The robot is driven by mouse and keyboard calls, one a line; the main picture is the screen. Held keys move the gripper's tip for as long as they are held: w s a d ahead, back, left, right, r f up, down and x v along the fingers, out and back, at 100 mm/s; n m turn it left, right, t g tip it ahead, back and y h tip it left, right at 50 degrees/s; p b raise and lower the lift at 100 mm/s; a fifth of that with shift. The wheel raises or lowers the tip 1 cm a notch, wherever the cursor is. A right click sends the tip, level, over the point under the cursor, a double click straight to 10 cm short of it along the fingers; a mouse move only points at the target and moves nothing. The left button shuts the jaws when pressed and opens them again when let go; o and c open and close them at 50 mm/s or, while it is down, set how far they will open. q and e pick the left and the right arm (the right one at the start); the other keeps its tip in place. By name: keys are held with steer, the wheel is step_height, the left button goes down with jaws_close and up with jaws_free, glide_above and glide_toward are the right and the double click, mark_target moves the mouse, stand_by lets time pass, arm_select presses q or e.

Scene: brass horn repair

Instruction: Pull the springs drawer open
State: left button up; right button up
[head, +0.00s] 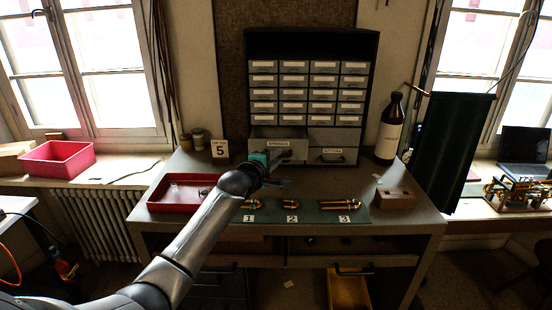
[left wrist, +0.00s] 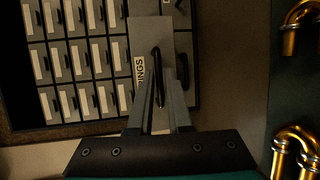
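The springs drawer (head: 258,148) is at the lower left of the small-parts cabinet. Its front, with a label reading SPRINGS, looks larger than the drawer beside it and seems to stand out a little from the cabinet. My left gripper (head: 283,157) is at its handle, which the gripper partly hides. In the left wrist view, the fingers (left wrist: 160,98) close in on both sides of the dark handle (left wrist: 157,62), beside the label's end, "INGS". The handle lies between the fingertips. My right gripper is in neither view.
Below the cabinet, brass tubes (head: 335,204) lie on a green mat with number cards. A red tray (head: 172,207) is at left, a wooden block (head: 394,198) at right. A brown bottle (head: 389,130) stands right of the cabinet. A second labelled drawer (head: 345,160) adjoins the springs drawer.

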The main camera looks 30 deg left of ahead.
arm_select(q)
steer(key=o, duration=0.3)
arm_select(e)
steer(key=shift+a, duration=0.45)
arm_select(q)
steer(key=shift+s, duration=0.1)
steer(key=v, duration=1.5)
steer(key=shift+s+b, duration=0.1)
steer(key=shift+b, duration=0.25)
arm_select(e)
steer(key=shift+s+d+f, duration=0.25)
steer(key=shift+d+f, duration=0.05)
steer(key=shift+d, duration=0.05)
